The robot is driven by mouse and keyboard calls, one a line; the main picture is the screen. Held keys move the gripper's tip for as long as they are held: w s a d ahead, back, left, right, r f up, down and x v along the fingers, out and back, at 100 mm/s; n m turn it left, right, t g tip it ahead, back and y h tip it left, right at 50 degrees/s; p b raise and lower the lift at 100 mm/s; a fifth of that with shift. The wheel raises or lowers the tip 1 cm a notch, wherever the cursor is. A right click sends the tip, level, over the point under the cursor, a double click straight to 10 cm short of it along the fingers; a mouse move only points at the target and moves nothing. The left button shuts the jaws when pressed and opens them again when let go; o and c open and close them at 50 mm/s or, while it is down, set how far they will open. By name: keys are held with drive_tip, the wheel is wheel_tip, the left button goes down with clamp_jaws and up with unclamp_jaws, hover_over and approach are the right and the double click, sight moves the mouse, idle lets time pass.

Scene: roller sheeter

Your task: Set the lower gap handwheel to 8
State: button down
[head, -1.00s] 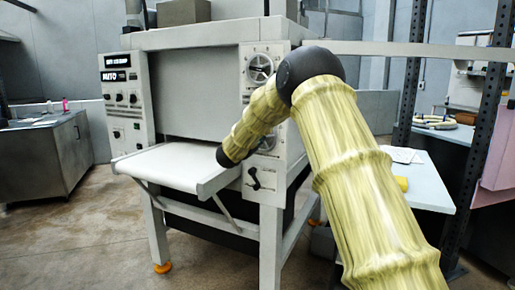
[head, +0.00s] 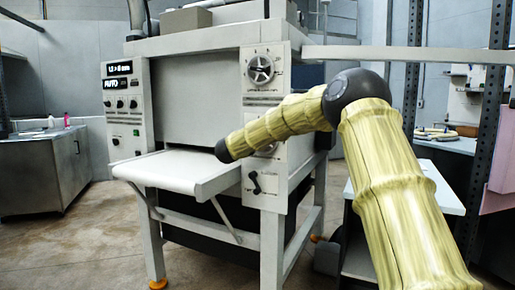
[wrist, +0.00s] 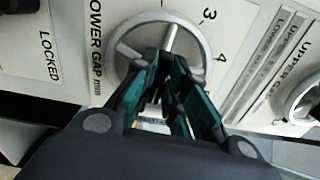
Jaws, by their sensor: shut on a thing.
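The lower gap handwheel (wrist: 207,50) is a silver ring with a spoke, at the top middle of the wrist view. It sits beside the "LOWER GAP mm" label, and scale figures 3 and 4 show to its right. My gripper (wrist: 170,62) has its teal-padded fingers at the near side of the wheel, shut on it; the exact contact is partly hidden by the fingers. In the head view my arm covers my gripper and most of the lower wheel. The wheel's pointer reading cannot be made out.
The upper gap handwheel (head: 261,68) is higher on the same panel; its edge also shows in the wrist view (wrist: 297,108). A black lever (head: 256,183) is below. The white feed table (head: 175,170) juts out left of my arm. A small display (head: 118,68) seems to read "1.2 > 8 mm".

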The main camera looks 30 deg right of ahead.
drive_tip(key=shift+f+m+b, duration=0.2)
drive_tip(key=shift+m+b, duration=0.2)
drive_tip(key=shift+m, duration=0.1)
drive_tip(key=shift+r, duration=0.1)
drive_tip(key=c, duration=1.4)
unclamp_jaws()
drive_tip(key=shift+c, duration=0.2)
drive_tip(key=shift+r, duration=0.1)
drive_tip(key=v, duration=1.2)
